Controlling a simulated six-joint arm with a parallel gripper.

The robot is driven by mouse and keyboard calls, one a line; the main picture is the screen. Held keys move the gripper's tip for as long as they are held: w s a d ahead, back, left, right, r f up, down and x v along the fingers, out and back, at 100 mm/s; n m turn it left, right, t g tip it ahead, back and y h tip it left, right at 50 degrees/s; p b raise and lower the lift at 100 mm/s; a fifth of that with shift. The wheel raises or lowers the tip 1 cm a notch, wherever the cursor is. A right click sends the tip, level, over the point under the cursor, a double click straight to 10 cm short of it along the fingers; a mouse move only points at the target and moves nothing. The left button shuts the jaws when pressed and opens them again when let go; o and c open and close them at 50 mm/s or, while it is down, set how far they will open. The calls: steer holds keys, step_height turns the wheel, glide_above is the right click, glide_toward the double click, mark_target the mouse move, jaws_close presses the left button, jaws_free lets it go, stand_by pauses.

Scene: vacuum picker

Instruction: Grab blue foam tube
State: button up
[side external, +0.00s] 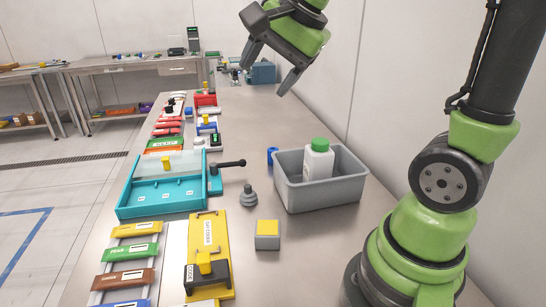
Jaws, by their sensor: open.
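A small blue tube-like piece (271,155) shows at the left back corner of the grey bin (335,192). It is small in the picture and partly hidden by the bin's wall, so I cannot tell whether it is the foam tube. My gripper (268,65) is high above the table, above and behind the bin. Its two dark fingers are spread apart with nothing between them, well clear of the blue piece.
A white bottle with a green cap (318,160) stands in the bin. A teal tray (163,190) with a black lever, a grey knob-like piece (248,196) and a yellow-topped block (267,234) are left of it. Coloured fixtures (207,255) line the table's left side.

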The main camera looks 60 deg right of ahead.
steer(key=w+d+f+m, duration=0.4)
steer(key=w+d+m, duration=0.2)
steer(key=m+g+h, duration=0.2)
steer(key=m, duration=1.4)
glide_toward(273, 149)
steer(key=shift+m, duration=0.4)
steer(key=x, duration=0.2)
steer(key=s+x, duration=0.1)
steer(key=x, duration=0.1)
steer(key=shift+w+d+f, duration=0.15)
steer(key=shift+f, duration=0.3)
steer(key=shift+w+x, duration=0.2)
steer(key=shift+x, duration=1.3)
steer(key=shift+w+x, duration=0.2)
steer(key=shift+x, duration=1.3)
steer(key=shift+r, duration=0.15)
steer(key=shift+c, duration=0.5)
steer(key=c, duration=0.9)
